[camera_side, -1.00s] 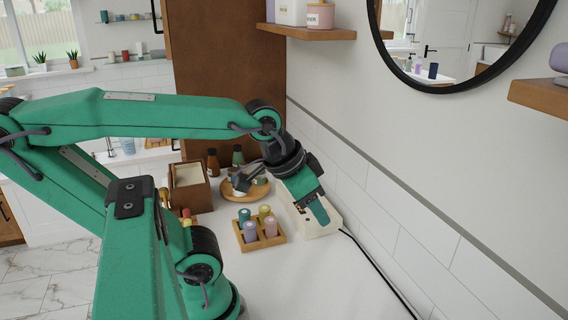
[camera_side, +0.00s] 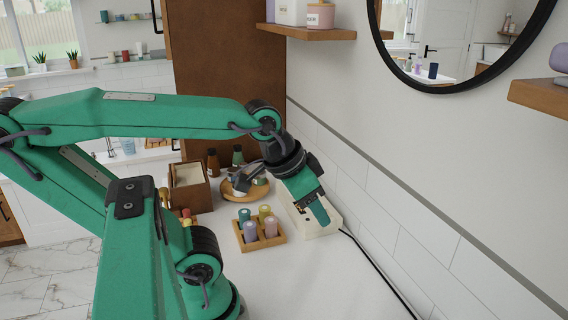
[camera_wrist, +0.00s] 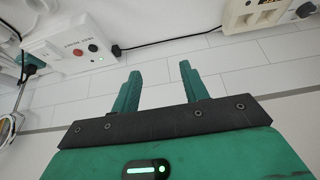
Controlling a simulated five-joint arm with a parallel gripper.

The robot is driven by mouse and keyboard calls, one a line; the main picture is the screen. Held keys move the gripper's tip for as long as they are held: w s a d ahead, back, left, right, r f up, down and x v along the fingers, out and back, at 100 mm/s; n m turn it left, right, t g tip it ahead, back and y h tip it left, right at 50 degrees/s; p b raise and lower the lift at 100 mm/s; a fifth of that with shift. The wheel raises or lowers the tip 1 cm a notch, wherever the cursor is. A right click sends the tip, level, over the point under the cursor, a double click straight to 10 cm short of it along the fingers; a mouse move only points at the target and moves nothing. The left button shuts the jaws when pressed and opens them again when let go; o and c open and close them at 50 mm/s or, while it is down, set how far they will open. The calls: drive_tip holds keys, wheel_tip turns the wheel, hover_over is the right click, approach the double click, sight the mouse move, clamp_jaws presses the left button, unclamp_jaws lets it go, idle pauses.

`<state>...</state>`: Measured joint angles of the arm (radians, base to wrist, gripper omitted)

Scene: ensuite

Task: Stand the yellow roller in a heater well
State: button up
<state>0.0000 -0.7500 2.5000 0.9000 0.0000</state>
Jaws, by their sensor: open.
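The yellow roller (camera_side: 264,212) stands at the back right of a small wooden tray (camera_side: 249,248) in the side view, with teal, lavender and pink rollers in the other places. The cream heater (camera_side: 326,231) stands right of the tray, against the tiled wall. My gripper (camera_side: 318,214) is in front of the heater in the side view and hides much of it, including most of its wells. In the wrist view my gripper (camera_wrist: 161,80) is open, with nothing between its fingers. A cream box with square openings, apparently the heater (camera_wrist: 250,17), shows at the upper right there.
A black cable (camera_side: 375,268) runs from the heater along the wall. A brown box (camera_side: 190,188) and a round wooden dish (camera_side: 258,190) with items stand behind the tray. The front counter (camera_side: 300,285) is clear.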

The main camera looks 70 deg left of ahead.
drive_tip(key=m+g, duration=0.3)
drive_tip(key=g, duration=0.3)
hover_over(265, 208)
drive_tip(key=f, duration=1.3)
drive_tip(key=shift+w+d+f, duration=0.15)
drive_tip(key=shift+w, duration=0.1)
drive_tip(key=shift+s+a+f, duration=0.2)
drive_tip(key=shift+a+f, duration=0.05)
drive_tip(key=shift+a, duration=0.05)
drive_tip(key=shift+f, duration=1.3)
drive_tip(key=shift+f, duration=0.1)
